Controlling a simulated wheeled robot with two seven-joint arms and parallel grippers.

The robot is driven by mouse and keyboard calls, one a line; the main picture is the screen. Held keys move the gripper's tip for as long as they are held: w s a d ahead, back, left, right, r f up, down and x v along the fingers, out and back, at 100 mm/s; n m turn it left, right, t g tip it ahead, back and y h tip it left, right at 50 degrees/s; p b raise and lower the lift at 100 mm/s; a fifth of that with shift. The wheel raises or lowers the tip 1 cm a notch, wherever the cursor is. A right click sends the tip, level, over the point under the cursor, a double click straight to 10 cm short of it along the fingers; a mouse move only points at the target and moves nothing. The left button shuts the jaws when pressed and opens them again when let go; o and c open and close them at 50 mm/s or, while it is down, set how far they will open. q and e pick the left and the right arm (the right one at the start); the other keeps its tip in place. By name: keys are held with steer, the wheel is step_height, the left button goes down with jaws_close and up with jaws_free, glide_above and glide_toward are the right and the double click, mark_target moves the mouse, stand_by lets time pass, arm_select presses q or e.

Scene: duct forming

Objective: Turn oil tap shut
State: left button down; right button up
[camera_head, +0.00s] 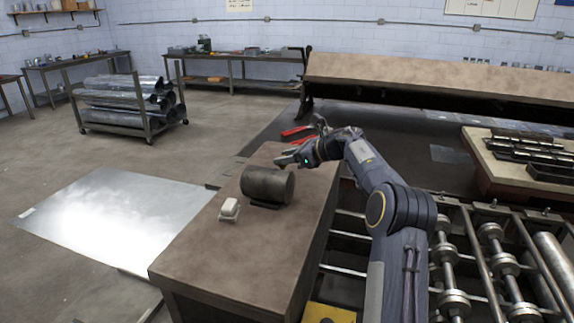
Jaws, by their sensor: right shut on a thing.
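A dark cylindrical drum (267,185) lies on its side in a low cradle on the brown bench top. My right gripper (284,161) reaches in from the right, with its fingertips at the upper back edge of the drum. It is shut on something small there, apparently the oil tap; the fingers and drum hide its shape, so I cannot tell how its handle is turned. My left gripper is not in view.
A small white block (229,208) stands left of the drum on the bench (220,255). Red-handled tools (297,131) lie behind the gripper. A shiny sheet (110,215) lies left, and rollers (452,275) stand right. The bench's front is clear.

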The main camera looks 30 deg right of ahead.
steer(key=o, duration=1)
steer(key=shift+v, duration=3.95)
